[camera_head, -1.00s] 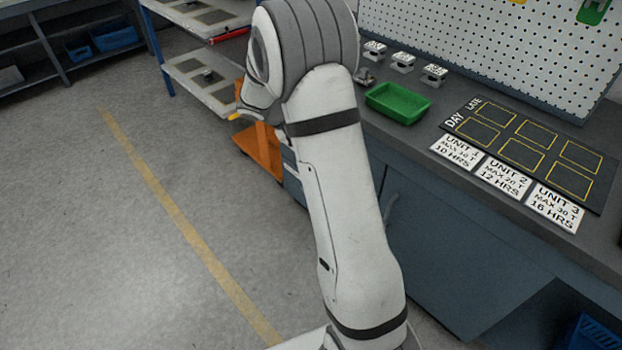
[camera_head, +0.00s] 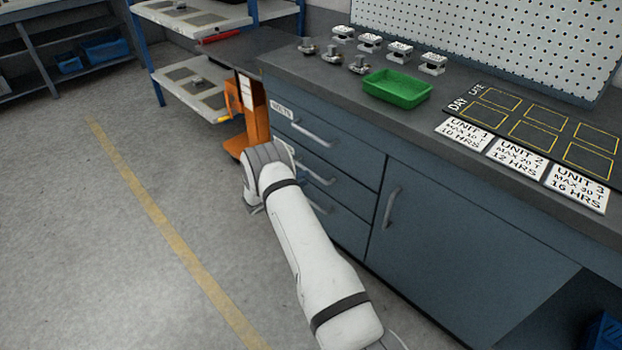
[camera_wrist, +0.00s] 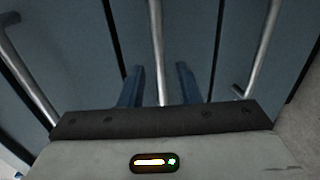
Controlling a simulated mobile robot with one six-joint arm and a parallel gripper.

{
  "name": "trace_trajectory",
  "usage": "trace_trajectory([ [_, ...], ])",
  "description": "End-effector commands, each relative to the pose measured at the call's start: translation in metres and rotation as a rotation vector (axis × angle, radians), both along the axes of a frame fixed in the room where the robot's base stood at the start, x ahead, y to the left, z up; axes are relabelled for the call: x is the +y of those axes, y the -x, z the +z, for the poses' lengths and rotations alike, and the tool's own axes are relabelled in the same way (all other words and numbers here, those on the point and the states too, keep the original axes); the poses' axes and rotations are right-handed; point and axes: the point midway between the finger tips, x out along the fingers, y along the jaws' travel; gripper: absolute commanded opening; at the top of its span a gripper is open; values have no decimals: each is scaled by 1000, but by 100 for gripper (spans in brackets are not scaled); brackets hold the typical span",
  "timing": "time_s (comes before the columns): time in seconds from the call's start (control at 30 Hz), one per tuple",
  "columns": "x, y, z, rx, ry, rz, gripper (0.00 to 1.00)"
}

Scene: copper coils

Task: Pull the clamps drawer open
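The drawer unit (camera_head: 345,150) stands under the left end of the bench, with three drawers stacked, all shut. The top drawer (camera_head: 335,136) has a small label too blurred to read surely. My wrist covers the labels lower down, so I cannot tell which drawer is marked clamps. In the wrist view the middle handle (camera_wrist: 156,30) runs between the two blue fingers of my gripper (camera_wrist: 160,68). The fingers are apart, with a gap on each side of the bar.
Other handles lie on the left (camera_wrist: 25,70) and right (camera_wrist: 262,50) in the wrist view. A cupboard door (camera_head: 450,240) is right of the drawers. An orange stand (camera_head: 255,115) is close on the left. The floor (camera_head: 120,250) in front is clear.

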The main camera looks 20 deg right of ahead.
Motion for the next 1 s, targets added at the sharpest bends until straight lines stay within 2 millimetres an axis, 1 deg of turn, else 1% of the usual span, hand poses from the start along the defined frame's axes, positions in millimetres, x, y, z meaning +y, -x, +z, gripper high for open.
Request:
trace_trajectory([
  [0.03, -9, -2, -4, 1, -1, -4, 30],
  [0.1, -20, -6, -6, 0, -1, -3, 30],
  [0.2, -34, -11, -8, 0, -1, -3, 30],
  [0.3, -45, -15, -11, 1, -2, -2, 30],
  [0.43, -52, -18, -12, 1, -1, -1, 30],
  [0.7, -53, -19, -12, 3, -1, 0, 30],
  [0.77, -53, -19, -12, 3, -1, 0, 26],
  [1.0, -53, -19, -12, 3, -1, 0, 6],
])
